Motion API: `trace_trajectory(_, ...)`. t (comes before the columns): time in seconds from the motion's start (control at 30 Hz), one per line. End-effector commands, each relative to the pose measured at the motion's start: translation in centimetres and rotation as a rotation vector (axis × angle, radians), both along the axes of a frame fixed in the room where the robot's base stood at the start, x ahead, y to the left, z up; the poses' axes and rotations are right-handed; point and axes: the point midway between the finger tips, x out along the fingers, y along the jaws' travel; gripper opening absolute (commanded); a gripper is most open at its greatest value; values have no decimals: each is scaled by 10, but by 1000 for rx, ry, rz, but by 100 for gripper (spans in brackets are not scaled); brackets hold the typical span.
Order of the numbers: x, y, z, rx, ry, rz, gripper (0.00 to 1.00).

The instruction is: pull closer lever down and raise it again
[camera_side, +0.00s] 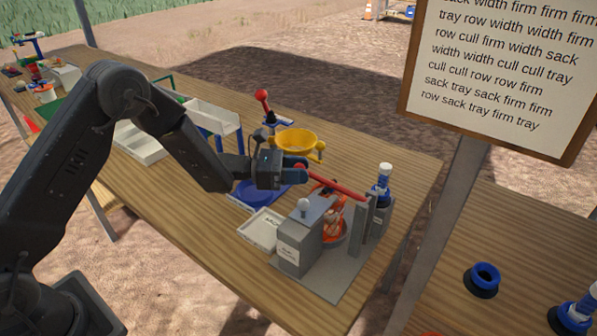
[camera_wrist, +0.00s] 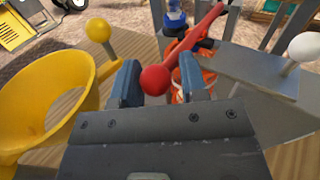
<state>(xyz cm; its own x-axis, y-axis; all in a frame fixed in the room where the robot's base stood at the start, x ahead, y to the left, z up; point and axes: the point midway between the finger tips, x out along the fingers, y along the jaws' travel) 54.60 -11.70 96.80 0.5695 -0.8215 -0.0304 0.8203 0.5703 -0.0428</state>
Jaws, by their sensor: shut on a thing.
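The closer lever (camera_side: 336,184) is a long red bar on the grey closer machine (camera_side: 296,250) at the front right of the table. It slopes down in the side view from its knob end to the upright post (camera_side: 366,218). My gripper (camera_side: 296,169) is at the knob end, its blue fingers on either side. In the wrist view the red ball knob (camera_wrist: 155,79) sits between the two fingers, which are shut on it; the red bar (camera_wrist: 200,38) runs away behind it. Orange mesh with onions (camera_side: 327,208) is under the lever, partly hidden.
A yellow bowl (camera_side: 297,141) stands just behind my gripper. A grey arm with a white knob (camera_side: 304,204) is on the machine's front. A second red-knobbed lever (camera_side: 263,98) stands farther back.

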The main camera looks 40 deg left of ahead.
Motion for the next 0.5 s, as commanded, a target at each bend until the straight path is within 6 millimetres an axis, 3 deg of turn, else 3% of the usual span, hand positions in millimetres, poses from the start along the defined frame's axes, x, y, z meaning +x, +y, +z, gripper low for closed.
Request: trace_trajectory(0.5, 0, -16, 70, 386, -10, 4, 0)
